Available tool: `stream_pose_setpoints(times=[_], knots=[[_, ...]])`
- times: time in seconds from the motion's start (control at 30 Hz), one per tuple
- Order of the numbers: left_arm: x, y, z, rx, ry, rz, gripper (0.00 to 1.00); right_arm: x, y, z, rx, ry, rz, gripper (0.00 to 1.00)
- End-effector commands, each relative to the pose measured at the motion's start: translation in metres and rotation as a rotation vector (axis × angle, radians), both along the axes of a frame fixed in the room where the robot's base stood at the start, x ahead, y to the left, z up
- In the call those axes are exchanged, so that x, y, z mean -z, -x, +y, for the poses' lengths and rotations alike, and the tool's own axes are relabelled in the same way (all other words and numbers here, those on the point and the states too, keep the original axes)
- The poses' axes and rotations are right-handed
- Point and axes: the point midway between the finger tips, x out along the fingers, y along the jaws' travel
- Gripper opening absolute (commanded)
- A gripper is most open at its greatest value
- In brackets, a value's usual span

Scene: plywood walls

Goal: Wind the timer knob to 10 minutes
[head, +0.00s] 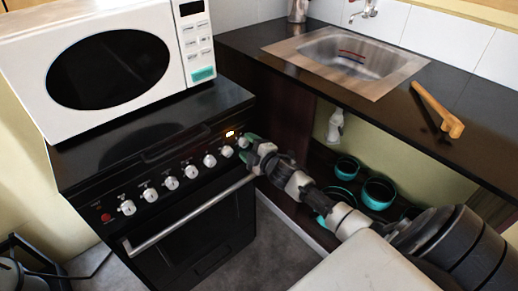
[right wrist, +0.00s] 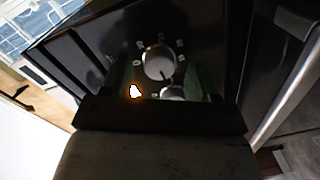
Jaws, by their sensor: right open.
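The oven's control panel carries a row of round white knobs in the head view. The rightmost knob (head: 243,142) is beside my right gripper (head: 249,147), close to a small glowing light. In the right wrist view a round knob (right wrist: 160,65) with a dark pointer line and marks around it lies in front of my right gripper (right wrist: 161,85). The green finger pads are apart, left and right of the knob area, and nothing is held. A second pale round shape (right wrist: 173,93) is partly hidden by the gripper body. My left gripper is not in view.
A white microwave (head: 185,50) stands on the black stove top (head: 220,97). The oven handle (head: 190,215) runs below the knobs. To the right is a dark counter (head: 265,57) with a sink (head: 345,55). Teal pots (head: 378,193) sit on the shelf beneath it.

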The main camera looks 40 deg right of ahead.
Motion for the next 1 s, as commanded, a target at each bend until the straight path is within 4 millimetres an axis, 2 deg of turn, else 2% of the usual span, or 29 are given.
stream_pose_setpoints(times=[0.3,0.5,0.7,1.0], knots=[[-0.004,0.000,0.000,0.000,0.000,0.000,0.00,-0.002,0.057,-0.004,0.000,0.001,0.003,0.60],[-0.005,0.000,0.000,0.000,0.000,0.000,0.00,-0.004,0.085,-0.006,0.000,0.000,0.002,0.60],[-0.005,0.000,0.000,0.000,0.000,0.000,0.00,-0.004,0.097,-0.007,0.000,0.001,0.002,0.60],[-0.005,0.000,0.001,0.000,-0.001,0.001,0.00,-0.005,0.098,-0.007,0.001,0.000,0.001,0.60]])
